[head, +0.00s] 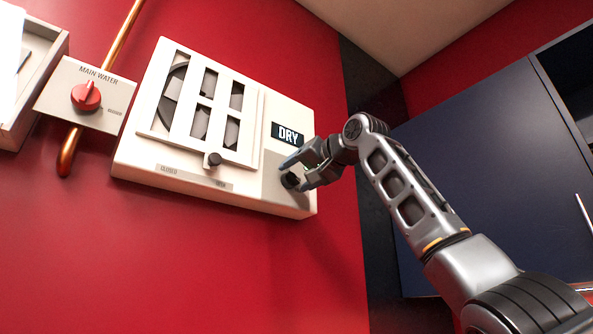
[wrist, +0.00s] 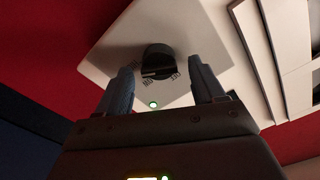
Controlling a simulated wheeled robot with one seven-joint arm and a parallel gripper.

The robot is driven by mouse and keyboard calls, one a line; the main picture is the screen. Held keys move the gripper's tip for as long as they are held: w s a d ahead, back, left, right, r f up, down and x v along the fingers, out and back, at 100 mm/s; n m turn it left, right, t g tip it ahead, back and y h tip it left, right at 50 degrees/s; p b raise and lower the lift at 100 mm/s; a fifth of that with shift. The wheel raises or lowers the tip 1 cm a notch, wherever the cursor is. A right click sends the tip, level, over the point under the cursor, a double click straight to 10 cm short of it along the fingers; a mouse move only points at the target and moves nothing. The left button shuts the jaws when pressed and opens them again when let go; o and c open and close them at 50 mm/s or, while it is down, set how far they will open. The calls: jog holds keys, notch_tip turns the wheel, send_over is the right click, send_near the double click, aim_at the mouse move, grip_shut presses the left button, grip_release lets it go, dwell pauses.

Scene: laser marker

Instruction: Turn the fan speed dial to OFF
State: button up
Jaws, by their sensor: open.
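The fan speed dial is a dark round knob (head: 290,181) on the lower right of the cream wall unit (head: 240,193). In the wrist view the dial (wrist: 158,62) sits on a light panel, with small markings around it that are too small to read. My gripper (head: 294,173) is at the panel in the head view, its fingers on either side of the dial. In the wrist view my gripper (wrist: 164,85) is open, with one finger to each side of the dial and no visible contact.
A slatted vent cover with a black slider knob (head: 213,159) is left of the dial. Further left are a red MAIN WATER knob (head: 86,96) and a copper pipe (head: 69,152). A dark blue cabinet (head: 480,150) stands right.

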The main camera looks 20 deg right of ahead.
jog(key=shift+w+a, duration=0.15)
jog(key=shift+w, duration=0.35)
jog(key=c, duration=1.1)
jog(key=shift+o, duration=0.2)
